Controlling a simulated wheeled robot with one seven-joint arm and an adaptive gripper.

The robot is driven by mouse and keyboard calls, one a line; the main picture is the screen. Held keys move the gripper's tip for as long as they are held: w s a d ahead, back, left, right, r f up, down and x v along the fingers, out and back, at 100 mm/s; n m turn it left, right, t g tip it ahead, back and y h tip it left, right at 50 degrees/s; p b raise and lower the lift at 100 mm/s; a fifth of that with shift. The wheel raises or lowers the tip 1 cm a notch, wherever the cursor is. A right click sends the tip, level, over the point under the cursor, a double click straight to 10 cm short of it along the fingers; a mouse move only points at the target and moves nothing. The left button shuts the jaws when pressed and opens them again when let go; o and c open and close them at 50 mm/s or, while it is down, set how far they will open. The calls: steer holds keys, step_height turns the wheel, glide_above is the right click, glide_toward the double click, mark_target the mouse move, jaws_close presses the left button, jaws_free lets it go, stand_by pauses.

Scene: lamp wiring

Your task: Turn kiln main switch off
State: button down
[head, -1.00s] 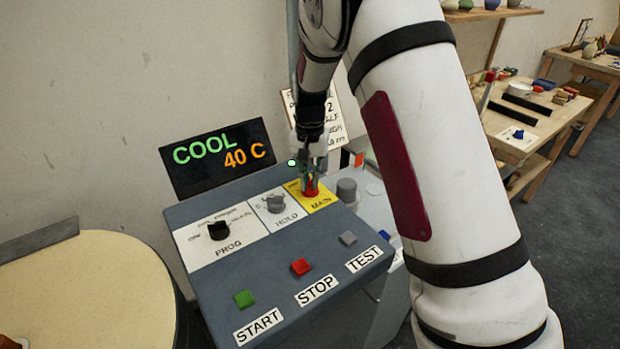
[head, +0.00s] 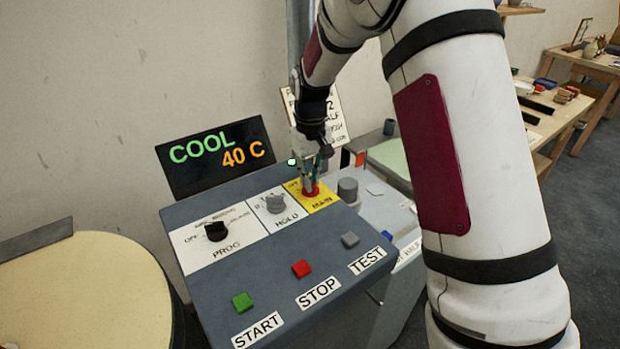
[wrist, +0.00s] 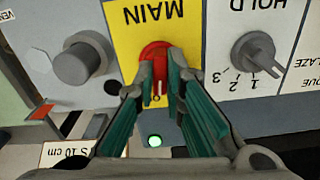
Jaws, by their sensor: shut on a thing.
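The kiln main switch (wrist: 155,52) is a red knob on a yellow plate marked MAIN (wrist: 187,18). In the head view the red knob (head: 311,193) is at the panel's back right, partly hidden by my gripper (head: 312,182). In the wrist view my gripper (wrist: 160,85) has its fingertips on either side of the knob's handle, shut on it. A white mark shows between the fingertips. The kiln display (head: 218,157) reads COOL in green and 40 C in orange.
The grey HOLD knob (head: 274,203) and black PROG knob (head: 216,231) are left of the main switch. Green START (head: 242,301), red STOP (head: 301,268) and grey TEST (head: 350,239) buttons are in front. A grey cylinder (head: 347,189) stands close on the right. A green light (wrist: 154,141) is lit.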

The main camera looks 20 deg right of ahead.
steer(key=n, duration=0.5)
steer(key=shift+n, duration=0.3)
steer(key=n, duration=0.4)
steer(key=shift+n, duration=0.4)
steer(key=c, duration=1.7)
jaws_free()
steer(key=shift+o, duration=0.2)
step_height(320, 180, up, 12)
